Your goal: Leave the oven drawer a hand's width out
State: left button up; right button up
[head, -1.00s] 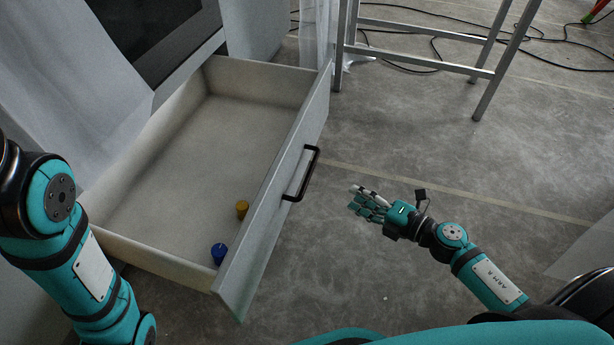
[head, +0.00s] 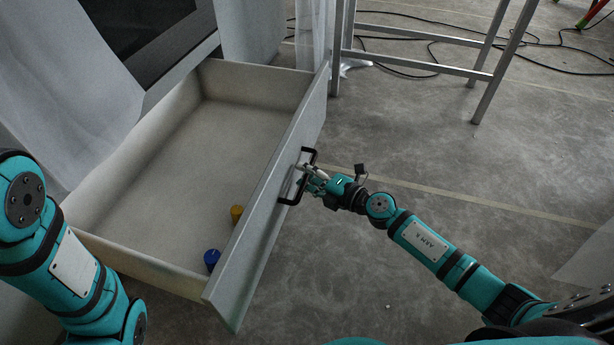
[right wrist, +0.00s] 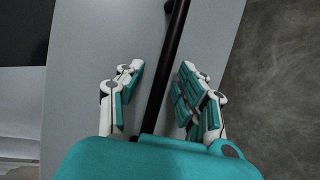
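The oven drawer (head: 256,244) stands far out from the oven, its pale inside open to view in the head view. Its black bar handle (head: 290,201) is on the outer front face. My right gripper (head: 306,176) is at the handle. In the right wrist view the fingers of my right gripper (right wrist: 160,70) are spread apart, one set on each side of the dark handle bar (right wrist: 174,50), with gaps showing between bar and fingers. My left gripper is out of view; only my left arm's links show at the left.
A blue knob-like piece (head: 211,258) and a yellow one (head: 237,214) lie in the drawer near its front. A metal-legged frame (head: 420,63) stands beyond the drawer, with black cables on the floor behind it. The concrete floor (head: 420,140) right of the drawer is clear.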

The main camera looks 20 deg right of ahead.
grip_shut()
dwell(0.6)
